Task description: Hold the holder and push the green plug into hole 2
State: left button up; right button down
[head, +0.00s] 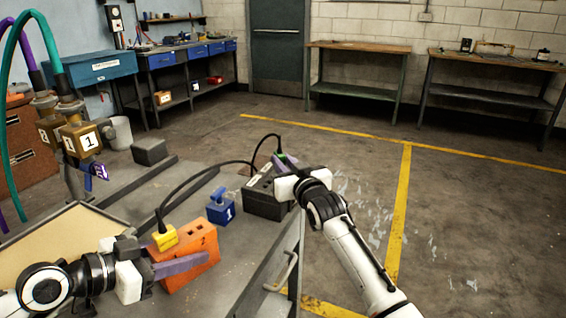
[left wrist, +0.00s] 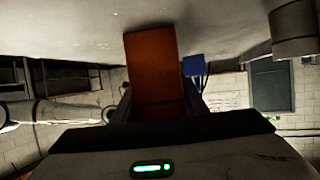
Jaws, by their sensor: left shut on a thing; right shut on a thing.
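The orange holder (head: 198,244) stands on the grey bench top in the head view, with a 2 marked on its upper part. My left gripper (head: 182,265) is shut on it, one purple finger across its near face. The orange holder (left wrist: 155,75) also shows between the fingers in the left wrist view. A yellow plug (head: 164,238) with a black cable sits at the holder's left end. The green plug (head: 283,158) is in my right gripper (head: 284,172), well right of and beyond the holder. The right fingertips are mostly hidden by the gripper body.
A blue plug (head: 221,209) marked 1 stands behind the holder. A black box (head: 262,200) lies by the bench's right edge, close to my right gripper. Black cables arch over the bench. Coloured hoses with brass blocks (head: 82,141) hang at left.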

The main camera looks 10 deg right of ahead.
jog(key=shift+r, duration=0.7)
jog(key=shift+r, duration=0.8)
pick_arm(q)
jog(key=o, duration=1.5)
